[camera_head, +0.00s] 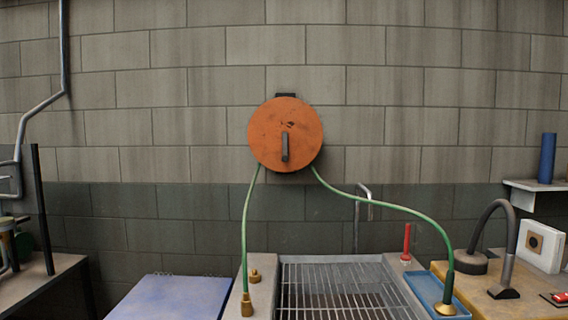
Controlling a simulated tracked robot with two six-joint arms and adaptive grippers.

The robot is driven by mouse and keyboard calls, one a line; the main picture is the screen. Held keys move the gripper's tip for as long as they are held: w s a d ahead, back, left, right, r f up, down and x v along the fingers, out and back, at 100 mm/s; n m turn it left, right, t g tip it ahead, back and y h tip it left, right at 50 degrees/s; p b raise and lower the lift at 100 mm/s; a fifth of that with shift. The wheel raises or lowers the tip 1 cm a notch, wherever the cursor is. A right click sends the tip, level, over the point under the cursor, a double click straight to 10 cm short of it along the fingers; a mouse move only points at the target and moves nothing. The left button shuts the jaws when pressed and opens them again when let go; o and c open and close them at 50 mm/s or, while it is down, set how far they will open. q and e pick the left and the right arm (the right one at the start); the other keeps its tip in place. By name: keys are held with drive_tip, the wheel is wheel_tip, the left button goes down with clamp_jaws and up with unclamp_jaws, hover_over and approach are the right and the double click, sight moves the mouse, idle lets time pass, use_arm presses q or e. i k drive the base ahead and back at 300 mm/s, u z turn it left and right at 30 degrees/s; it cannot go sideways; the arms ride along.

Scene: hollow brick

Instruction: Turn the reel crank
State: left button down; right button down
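The orange round reel (270,130) is mounted on the block wall, straight ahead and a little right of centre. Its dark crank handle (285,147) stands out from the face, just below the reel's middle. A green hose (246,225) hangs from the reel's lower left, and another green hose (385,204) runs from its lower right. Neither of my grippers shows in the head view, and nothing touches the crank.
A metal grate (340,290) in a grey frame lies below the reel. A blue panel (170,298) is at its left. A yellow bench (520,285) with a curved dark pipe is at the right. The space before the reel looks clear.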

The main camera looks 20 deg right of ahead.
sight(285, 157)
drive_tip(key=z, duration=0.05)
drive_tip(key=i, duration=0.9)
drive_tip(key=u, duration=0.1)
